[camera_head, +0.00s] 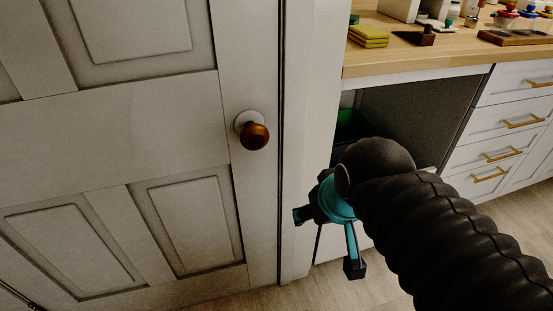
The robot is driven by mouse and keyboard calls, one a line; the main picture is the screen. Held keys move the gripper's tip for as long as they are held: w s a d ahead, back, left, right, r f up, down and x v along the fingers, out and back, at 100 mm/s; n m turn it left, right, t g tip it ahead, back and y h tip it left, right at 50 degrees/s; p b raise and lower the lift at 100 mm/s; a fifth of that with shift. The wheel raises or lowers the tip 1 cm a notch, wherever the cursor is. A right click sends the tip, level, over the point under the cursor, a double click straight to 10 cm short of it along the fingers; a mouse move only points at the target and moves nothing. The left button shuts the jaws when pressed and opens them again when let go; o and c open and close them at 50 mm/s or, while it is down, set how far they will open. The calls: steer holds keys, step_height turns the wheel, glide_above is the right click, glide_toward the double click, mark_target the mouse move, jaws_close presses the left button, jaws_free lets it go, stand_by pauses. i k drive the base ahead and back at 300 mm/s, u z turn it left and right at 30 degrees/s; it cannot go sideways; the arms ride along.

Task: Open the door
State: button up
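A white panelled door (110,135) fills the left half of the view and looks closed against its frame. A round brown knob (254,133) on a pale round plate sits near the door's right edge. My gripper (326,242) is to the lower right of the knob, in front of the door frame and apart from both. Its two dark-tipped fingers are spread wide with nothing between them. My dark ribbed arm reaches in from the lower right and hides part of the gripper's base.
A wooden counter (400,62) at the upper right holds folded yellow cloths (369,36) and several small items. White drawers (508,122) with brass handles stand below it, beside an open bay with a green bin (351,124). Bare floor (345,292) shows at the bottom.

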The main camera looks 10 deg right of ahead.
mark_target(129, 182)
steer(key=u, duration=1.3)
steer(key=k, duration=0.9)
